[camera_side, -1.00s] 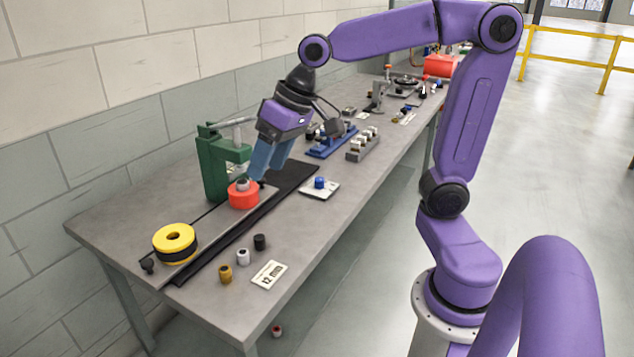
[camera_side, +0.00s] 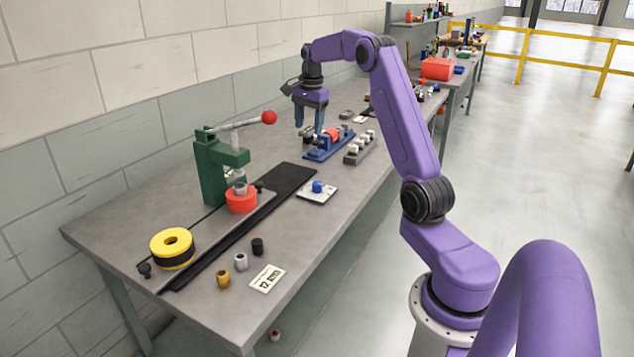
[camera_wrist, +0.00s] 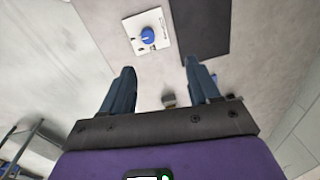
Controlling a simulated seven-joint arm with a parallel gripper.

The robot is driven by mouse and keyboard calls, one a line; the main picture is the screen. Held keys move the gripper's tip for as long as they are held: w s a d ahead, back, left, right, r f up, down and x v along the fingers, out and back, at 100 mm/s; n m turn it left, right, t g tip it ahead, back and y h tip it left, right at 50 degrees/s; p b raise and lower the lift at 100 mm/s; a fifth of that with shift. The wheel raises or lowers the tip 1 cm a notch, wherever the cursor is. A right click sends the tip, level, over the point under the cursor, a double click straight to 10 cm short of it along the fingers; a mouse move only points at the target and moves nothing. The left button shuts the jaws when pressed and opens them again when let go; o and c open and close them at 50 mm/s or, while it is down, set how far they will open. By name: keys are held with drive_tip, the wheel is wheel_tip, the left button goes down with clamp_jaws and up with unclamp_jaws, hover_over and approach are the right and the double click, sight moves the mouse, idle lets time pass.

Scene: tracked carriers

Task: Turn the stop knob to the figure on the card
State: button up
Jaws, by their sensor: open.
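The stop knob (camera_side: 318,187) is blue and sits on a white plate (camera_side: 330,196) on the bench, right of the black strip. The knob also shows at the top of the wrist view (camera_wrist: 147,35), with a pale mark; its setting is too small to read. The white card (camera_side: 267,278) lies near the bench's front edge and appears to read 12 MM. My gripper (camera_side: 309,132) is above the bench by the blue fixture, beyond the knob and apart from it. Its fingers (camera_wrist: 160,72) are spread with nothing held between them.
A green press (camera_side: 215,170) with a red-balled lever stands behind a red carrier (camera_side: 241,199) on the track. A yellow ring (camera_side: 172,245) is at the near end. Small bushings (camera_side: 240,261) stand by the card. A blue fixture (camera_side: 322,150) and grey block (camera_side: 359,152) are farther along.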

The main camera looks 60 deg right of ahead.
sight(317, 183)
drive_tip(key=shift+m+g, duration=0.6)
drive_tip(key=f, duration=0.6)
drive_tip(key=s+d+f, duration=0.1)
drive_tip(key=f, duration=0.6)
drive_tip(key=d+f, duration=0.1)
drive_tip(key=f, duration=0.6)
drive_tip(key=shift+s+f, duration=0.25)
drive_tip(key=c, duration=1)
